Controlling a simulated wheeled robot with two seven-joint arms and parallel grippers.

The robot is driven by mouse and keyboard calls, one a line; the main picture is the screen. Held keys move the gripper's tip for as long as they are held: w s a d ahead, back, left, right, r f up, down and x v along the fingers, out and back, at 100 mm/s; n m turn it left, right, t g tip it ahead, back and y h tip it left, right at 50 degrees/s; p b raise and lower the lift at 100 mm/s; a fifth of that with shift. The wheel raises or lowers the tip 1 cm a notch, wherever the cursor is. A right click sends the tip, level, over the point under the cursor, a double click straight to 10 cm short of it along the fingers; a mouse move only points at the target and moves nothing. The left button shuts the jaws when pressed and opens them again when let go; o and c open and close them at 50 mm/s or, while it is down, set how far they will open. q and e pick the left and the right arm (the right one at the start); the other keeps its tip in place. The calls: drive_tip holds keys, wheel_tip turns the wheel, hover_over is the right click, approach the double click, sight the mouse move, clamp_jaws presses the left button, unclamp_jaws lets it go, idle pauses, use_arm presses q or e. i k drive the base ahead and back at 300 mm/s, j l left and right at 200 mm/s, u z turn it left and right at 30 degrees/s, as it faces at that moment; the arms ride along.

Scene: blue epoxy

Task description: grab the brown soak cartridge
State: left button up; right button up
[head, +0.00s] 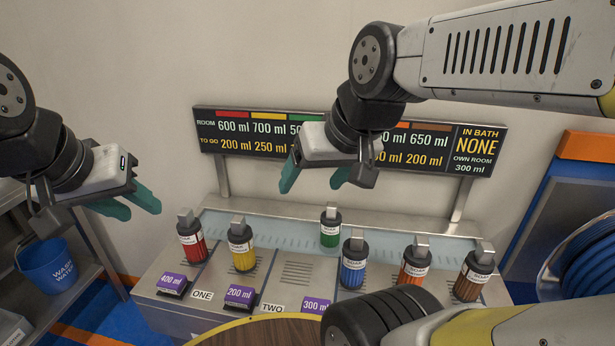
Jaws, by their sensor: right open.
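The brown soak cartridge (469,289) stands upright at the right end of the bench, with a black cap, a grey tab on top and a white label. My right gripper (311,186) is open and empty, in the air in front of the sign, up and left of the brown cartridge and well apart from it. My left gripper (144,211) is at the far left, above the bench's left side. Its teal fingers look apart, with nothing between them.
Red (192,248), yellow (241,258), green (330,233), blue (353,272) and orange (413,270) cartridges stand on the bench (215,272). The orange one is close left of the brown one. A sign (470,150) stands behind. A blue hose reel (585,265) is at right, a bucket (48,263) at left.

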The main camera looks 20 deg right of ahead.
sight(478, 268)
drive_tip(key=l+z, duration=0.15)
drive_tip(key=z, duration=0.3)
drive_tip(key=k+l+z, duration=0.1)
drive_tip(key=z, duration=0.35)
drive_tip(key=l+z, duration=0.2)
drive_tip(key=z, duration=0.25)
